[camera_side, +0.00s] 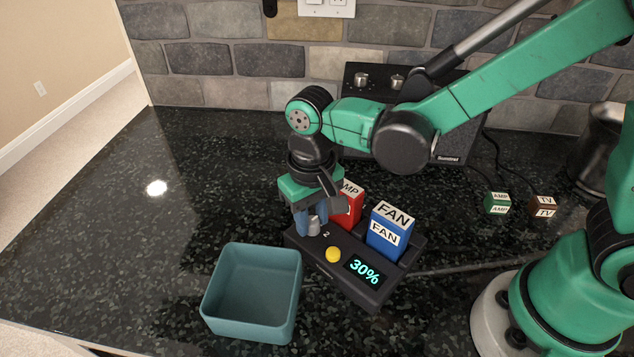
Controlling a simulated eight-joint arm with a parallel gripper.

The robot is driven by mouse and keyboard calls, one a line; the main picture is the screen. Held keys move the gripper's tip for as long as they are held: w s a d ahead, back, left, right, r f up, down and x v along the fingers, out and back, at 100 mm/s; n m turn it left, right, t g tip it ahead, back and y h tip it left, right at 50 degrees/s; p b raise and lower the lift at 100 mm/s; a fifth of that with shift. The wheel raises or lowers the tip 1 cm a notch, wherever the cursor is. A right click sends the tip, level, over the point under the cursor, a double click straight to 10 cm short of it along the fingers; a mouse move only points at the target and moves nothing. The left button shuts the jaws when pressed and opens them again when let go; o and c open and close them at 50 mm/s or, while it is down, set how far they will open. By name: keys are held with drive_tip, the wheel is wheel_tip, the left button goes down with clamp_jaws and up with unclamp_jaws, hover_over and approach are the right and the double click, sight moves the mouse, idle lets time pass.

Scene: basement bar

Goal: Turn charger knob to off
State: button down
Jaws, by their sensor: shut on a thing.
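The charger (335,283) is a dark box on the black counter, with a lit display reading 30%. A red block marked AMP (351,212) and a blue block marked FAN (387,233) stand upright in it. My gripper (312,220) points down at the charger's left end, beside the red block. It is shut on a small grey knob (314,226), which shows only in part between blue fingertips. The knob's setting is hidden. A small white mark that looks like a 2 shows beside it. A round yellow button (333,255) sits on the charger's top.
An open teal bin (252,292), empty, stands close in front and left of the charger. Behind my arm is a black amplifier (453,150) with cables. Small green AMP (497,203) and brown TV (542,207) blocks lie right. The left counter is clear.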

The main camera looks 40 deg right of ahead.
sight(312, 220)
drive_tip(key=n, duration=1.2)
drive_tip(key=shift+n, duration=0.3)
idle(0.4)
drive_tip(key=c, duration=0.6)
unclamp_jaws()
drive_tip(key=shift+r, duration=2.8)
